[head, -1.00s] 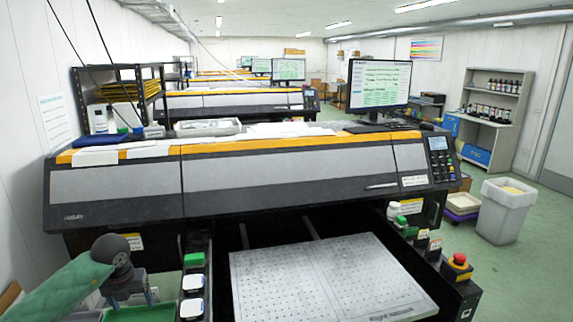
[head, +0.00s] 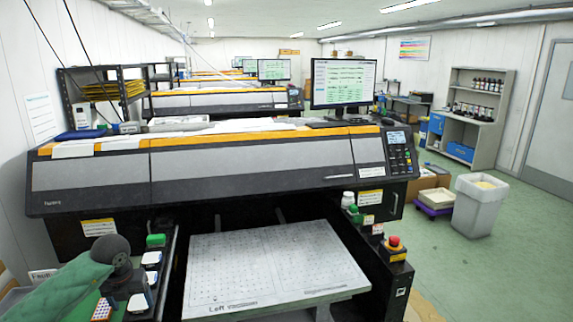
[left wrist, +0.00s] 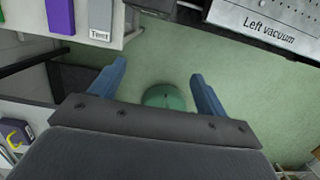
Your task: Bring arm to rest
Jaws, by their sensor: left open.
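My left arm comes in from the lower left of the head view, in a green sleeve with a dark wrist (head: 112,252). It is beside the left rail of the nearest printer, and its fingertips are hard to make out there. In the left wrist view my left gripper (left wrist: 163,88) is open. Its two blue fingers stand wide apart with nothing between them, above green floor. A round green shape (left wrist: 165,97) lies below the gap; I cannot tell what it is. My right gripper is not in view.
The near printer (head: 250,160) has a perforated bed (head: 270,265) at front. A red stop button (head: 394,243) is at right. A grey bin (head: 478,205) stands beyond. Open floor (head: 500,280) lies right.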

